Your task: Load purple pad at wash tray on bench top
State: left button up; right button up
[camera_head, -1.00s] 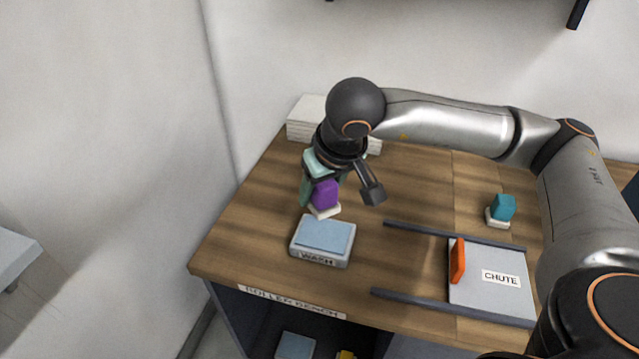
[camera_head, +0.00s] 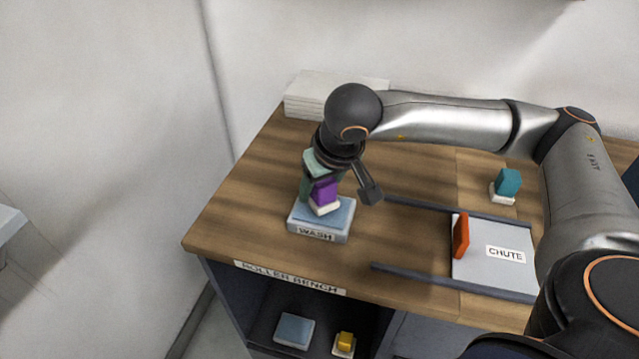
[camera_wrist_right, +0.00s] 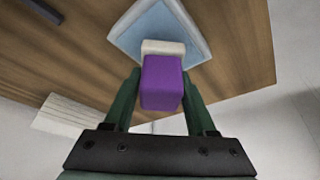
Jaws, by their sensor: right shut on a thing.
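The purple pad (camera_head: 324,190) has a white base (camera_head: 323,208) under it. My right gripper (camera_head: 317,184) is shut on the pad, with its green fingers on either side in the right wrist view (camera_wrist_right: 160,92). The wash tray (camera_head: 341,228), grey with a light blue top and a WASH label, lies on the bench top. The pad and base are over the tray, overlapping its blue top in the head view; I cannot tell whether the base touches it. The wrist view shows the tray (camera_wrist_right: 190,25) just beyond the base. My left gripper is not in view.
A grey CHUTE plate (camera_head: 476,272) with an orange piece (camera_head: 461,236) lies between dark rails (camera_head: 450,284) at right. A teal pad (camera_head: 508,181) stands behind it. A white stack (camera_head: 300,105) is at the back. A yellow pad (camera_head: 345,341) and blue tray (camera_head: 294,331) are below.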

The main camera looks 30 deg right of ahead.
jog(key=shift+f+b, duration=0.55)
jog(key=shift+b, duration=0.05)
dwell(0.7)
jog(key=shift+f+b, duration=0.1)
jog(key=shift+b, duration=0.2)
dwell(1.6)
jog(key=shift+r+p, duration=2.15)
jog(key=shift+r, duration=1.5)
